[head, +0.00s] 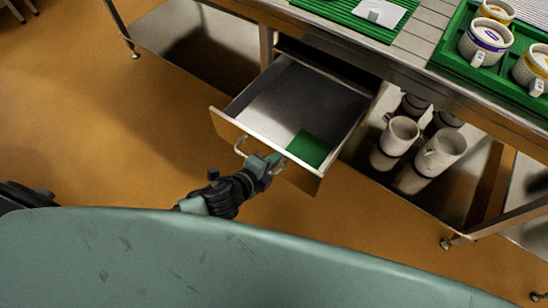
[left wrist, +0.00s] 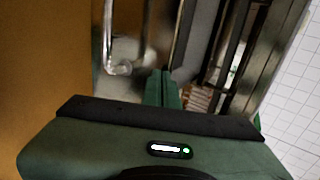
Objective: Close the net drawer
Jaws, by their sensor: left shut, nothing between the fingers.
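The net drawer (head: 262,92) is pulled out from under the steel table in the head view. A green folded piece (head: 309,149) lies in its front right corner. Its wooden front (head: 225,130) carries a metal handle (head: 240,146). My left gripper (head: 275,160) is shut and empty, at the drawer front by the handle; whether it touches cannot be told. In the left wrist view the shut fingers (left wrist: 163,90) point at the drawer, with a bright metal bar (left wrist: 109,40) to their left. My right gripper is not in view.
White moulds (head: 440,152) stand on the lower shelf right of the drawer. The orange floor (head: 120,130) to the left is clear.

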